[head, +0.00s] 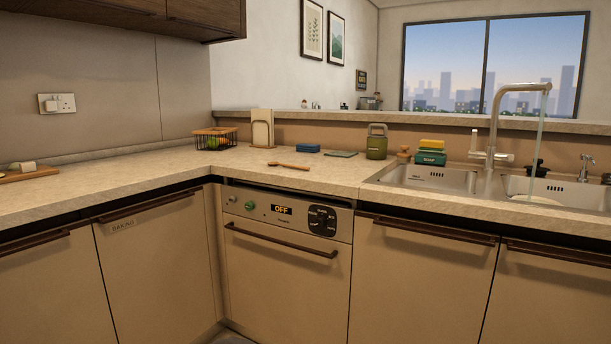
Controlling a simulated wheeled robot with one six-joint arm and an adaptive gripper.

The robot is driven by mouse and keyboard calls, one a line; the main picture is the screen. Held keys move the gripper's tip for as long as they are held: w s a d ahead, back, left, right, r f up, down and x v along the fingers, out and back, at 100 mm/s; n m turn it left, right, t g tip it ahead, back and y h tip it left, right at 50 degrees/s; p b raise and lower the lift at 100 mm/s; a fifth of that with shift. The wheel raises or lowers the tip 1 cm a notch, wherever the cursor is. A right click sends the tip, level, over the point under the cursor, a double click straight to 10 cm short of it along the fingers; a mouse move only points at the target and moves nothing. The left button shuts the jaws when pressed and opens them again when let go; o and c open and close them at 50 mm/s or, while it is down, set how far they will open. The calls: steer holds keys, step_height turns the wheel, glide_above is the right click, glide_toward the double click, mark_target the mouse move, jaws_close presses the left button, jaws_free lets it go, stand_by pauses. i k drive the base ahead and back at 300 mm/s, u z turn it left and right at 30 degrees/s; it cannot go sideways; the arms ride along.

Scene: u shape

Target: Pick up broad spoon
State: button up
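A small brown wooden spoon (289,165) lies flat on the light stone countertop (240,178), above the dishwasher-like appliance. Its wider end looks to be on the left and its thin handle points right. Nothing is touching it. My gripper is not in the head view, so its state and its distance from the spoon are hidden.
A green canister (377,142) stands to the right, before the sink (437,178) with running water. The counter front around the spoon is clear.

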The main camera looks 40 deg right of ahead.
mark_target(272, 163)
steer(key=z, duration=1)
steer(key=i, duration=1)
steer(key=z, duration=0.85)
